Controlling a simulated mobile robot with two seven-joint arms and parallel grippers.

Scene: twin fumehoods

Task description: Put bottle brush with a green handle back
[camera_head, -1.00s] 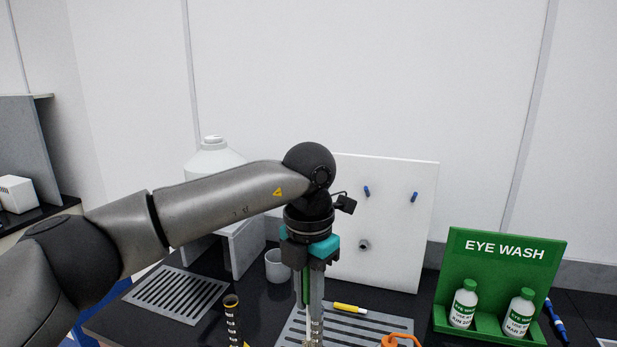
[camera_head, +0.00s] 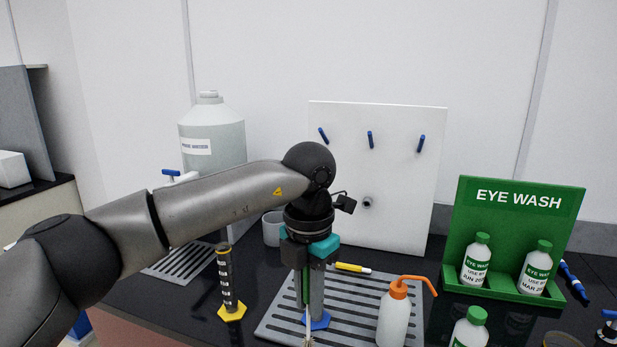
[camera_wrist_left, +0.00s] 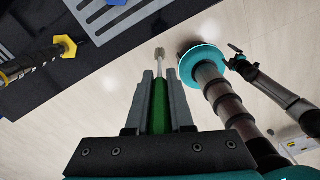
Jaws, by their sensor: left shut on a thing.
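My left gripper (camera_head: 309,283) points down over the bench and is shut on the bottle brush (camera_head: 306,286) by its green handle. The brush hangs bristle end down, and its lower end reaches the bottom edge of the head view. In the left wrist view the green handle (camera_wrist_left: 159,105) lies between the fingers, with the pale brush tip (camera_wrist_left: 159,54) beyond them. A white pegboard (camera_head: 400,200) stands behind the gripper, with blue pegs (camera_head: 370,140) near its top and a grey fitting lower down. My right gripper is not in view.
A grey slotted mat (camera_head: 275,323) lies under the gripper. A wash bottle with orange spout (camera_head: 393,318), a yellow marker (camera_head: 353,267) and a yellow-based cylinder (camera_head: 228,285) stand or lie nearby. A green eye wash stand (camera_head: 520,225) is at right, a large jug (camera_head: 212,135) at back left.

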